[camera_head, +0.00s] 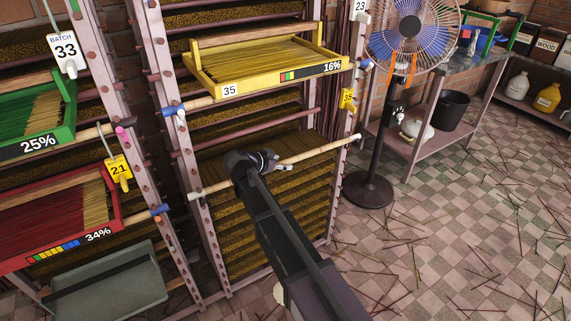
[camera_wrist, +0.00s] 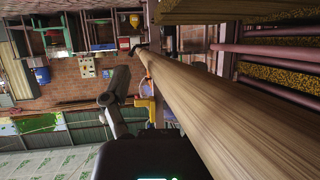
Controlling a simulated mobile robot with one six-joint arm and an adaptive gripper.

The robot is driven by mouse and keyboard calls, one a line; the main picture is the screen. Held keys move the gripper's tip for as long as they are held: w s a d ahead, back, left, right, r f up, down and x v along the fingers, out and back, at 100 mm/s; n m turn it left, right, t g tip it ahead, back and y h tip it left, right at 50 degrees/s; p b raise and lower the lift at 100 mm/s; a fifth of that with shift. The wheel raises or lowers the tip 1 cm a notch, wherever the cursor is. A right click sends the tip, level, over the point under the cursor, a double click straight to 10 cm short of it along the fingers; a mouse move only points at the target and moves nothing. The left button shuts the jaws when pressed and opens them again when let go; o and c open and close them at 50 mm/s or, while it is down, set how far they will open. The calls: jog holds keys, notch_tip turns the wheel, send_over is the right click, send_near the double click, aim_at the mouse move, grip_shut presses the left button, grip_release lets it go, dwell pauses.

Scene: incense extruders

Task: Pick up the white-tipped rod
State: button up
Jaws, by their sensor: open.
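The white-tipped rod (camera_head: 318,152) is a pale wooden bar lying across the front of the middle rack, below the yellow tray. Its pale left end (camera_head: 194,196) and right end show. My gripper (camera_head: 266,161) overlaps the rod's middle in the head view and hides part of it. In the wrist view the wooden rod (camera_wrist: 215,115) runs large and close, from the upper middle to the lower right. One dark finger (camera_wrist: 115,88) stands to the left of it, with a visible gap. The other finger is not clearly seen. My gripper is open.
A yellow tray (camera_head: 220,89) of sticks sits above on a blue-tipped rod (camera_head: 174,111). Green (camera_head: 66,131) and red (camera_head: 112,215) trays are on the left rack. A fan (camera_head: 370,190) stands right of the racks. Loose sticks litter the checkered floor.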

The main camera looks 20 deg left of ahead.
aim_at(282, 163)
grip_shut()
jog(key=shift+r, duration=0.15)
dwell(0.4)
jog(key=shift+s+d+r+p, duration=0.15)
jog(key=shift+r+p, duration=0.2)
jog(key=shift+p, duration=0.1)
notch_tip(282, 163, up, 6)
jog(key=p, duration=0.6)
jog(key=s+d, duration=1.2)
jog(key=d, duration=0.3)
jog(key=shift+s, duration=0.35)
